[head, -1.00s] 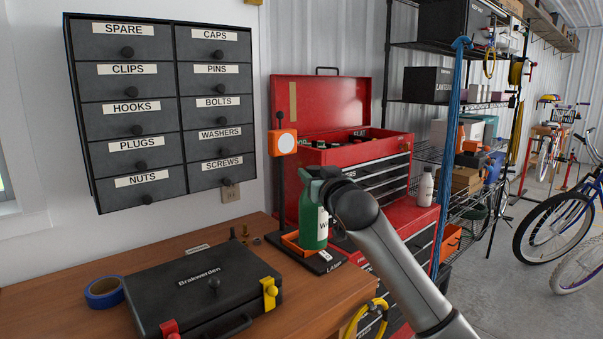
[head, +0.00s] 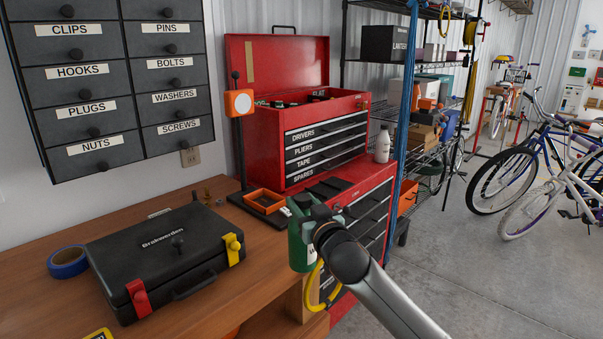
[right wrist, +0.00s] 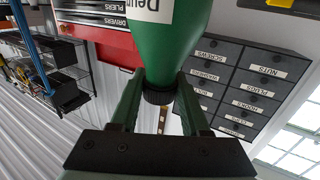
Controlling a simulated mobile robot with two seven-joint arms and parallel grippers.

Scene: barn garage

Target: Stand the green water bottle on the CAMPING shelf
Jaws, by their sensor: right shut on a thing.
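The green water bottle (head: 299,252) is at the right end of the workbench, roughly upright, with a white label partly hidden. My right gripper (head: 312,212) is shut on its top end. In the right wrist view, which looks upside down, the fingers (right wrist: 160,108) close around the dark cap and neck of the bottle (right wrist: 178,40). A black wire shelf rack (head: 400,62) stands beyond the red tool chest, holding several boxes. I cannot read a CAMPING label on it. My left gripper is not in view.
An empty orange tray (head: 250,206) sits on the wooden workbench (head: 215,290) beside a black case (head: 150,240). The red tool chest (head: 262,150) with a white bottle (head: 383,146) stands between bench and rack. Bicycles (head: 540,170) stand at right; the floor (head: 450,270) in front is clear.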

